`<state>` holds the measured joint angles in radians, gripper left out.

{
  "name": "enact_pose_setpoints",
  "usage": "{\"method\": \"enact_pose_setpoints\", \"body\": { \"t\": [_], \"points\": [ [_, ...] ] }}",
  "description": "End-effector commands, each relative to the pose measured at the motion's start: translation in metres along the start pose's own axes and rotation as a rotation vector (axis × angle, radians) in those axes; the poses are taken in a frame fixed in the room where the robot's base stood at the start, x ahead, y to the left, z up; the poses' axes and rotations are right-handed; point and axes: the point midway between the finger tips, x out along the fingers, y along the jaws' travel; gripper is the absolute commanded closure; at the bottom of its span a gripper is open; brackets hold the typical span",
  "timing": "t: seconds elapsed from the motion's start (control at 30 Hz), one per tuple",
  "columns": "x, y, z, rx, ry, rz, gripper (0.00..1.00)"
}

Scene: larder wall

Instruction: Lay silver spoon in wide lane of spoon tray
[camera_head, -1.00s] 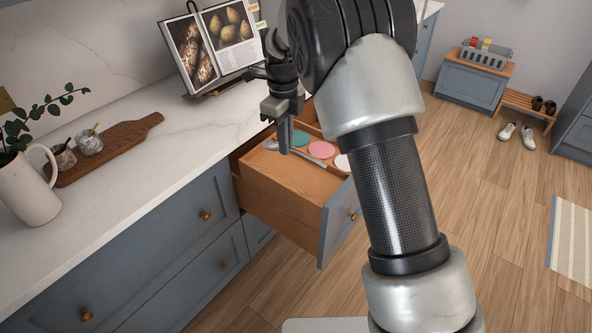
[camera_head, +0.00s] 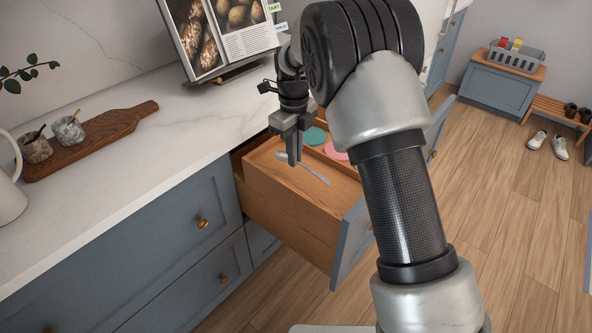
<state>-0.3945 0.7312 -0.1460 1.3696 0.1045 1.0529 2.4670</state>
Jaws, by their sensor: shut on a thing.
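The silver spoon (camera_head: 316,175) is in my gripper (camera_head: 294,162), whose jaws are shut on it. The spoon slants over the open wooden drawer (camera_head: 292,206), its handle end toward the lower right. I cannot tell whether it touches the wood beneath. The wooden insert (camera_head: 335,201) inside the drawer appears to be the spoon tray; a bare wide part of it lies in front of the spoon. My arm hides the tray's right side, so its lanes do not all show.
A teal disc (camera_head: 315,136) and a pink disc (camera_head: 335,152) lie at the back of the drawer. On the counter (camera_head: 130,185) are a dark wooden board (camera_head: 105,140) with two small jars and an open cookbook (camera_head: 225,40) on a stand. The counter's front stretch is clear.

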Motion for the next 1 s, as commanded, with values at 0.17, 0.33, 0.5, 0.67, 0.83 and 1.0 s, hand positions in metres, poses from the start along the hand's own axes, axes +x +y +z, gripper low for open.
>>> {"method": "enact_pose_setpoints", "body": {
  "t": [0.17, 0.33, 0.5, 0.67, 0.83, 1.0],
  "points": [
    [0.028, 0.001, 0.0, -0.001, 0.002, 0.002, 1.0],
    [0.046, 0.0, 0.0, 0.001, 0.0, 0.0, 1.0],
    [0.045, 0.0, 0.0, 0.0, -0.001, -0.001, 1.0],
    [0.049, 0.0, 0.0, 0.0, 0.0, -0.001, 1.0],
    [0.049, 0.0, 0.0, 0.0, 0.0, -0.001, 0.76],
    [0.048, 0.0, 0.0, 0.0, 0.0, -0.001, 0.76]
  ]
}}
